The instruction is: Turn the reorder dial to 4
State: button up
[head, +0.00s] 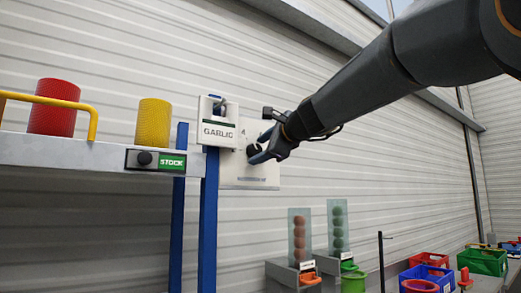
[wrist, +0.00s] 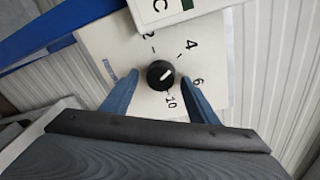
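The reorder dial is a round black knob (wrist: 160,75) on a white panel (wrist: 105,40), with 2, 4, 6 and 10 readable around it. Its white mark slants to the upper right in the wrist view, on the side of the 4 and 6; I cannot tell exactly where it points. My gripper (wrist: 159,77) is open, one blue finger on each side of the knob, with a visible gap on both sides. In the head view my gripper (head: 262,152) is at the wall panel (head: 257,180) and partly hides the knob.
A sign reading GARLIC (head: 217,133) hangs close to the panel's left. A shelf (head: 60,152) with a red cylinder (head: 55,107), a yellow cylinder (head: 153,123) and a STOCK label (head: 172,162) is at left. Dispensers (head: 300,240) and crates (head: 482,262) stand lower right.

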jog(key=f+b+v, duration=0.1)
jog(key=b+v, duration=0.1)
jog(key=v, duration=0.5)
jog(key=shift+s+d+r+b, duration=0.25)
jog(key=shift+s+r+b, duration=0.1)
jog(key=shift+r, duration=0.15)
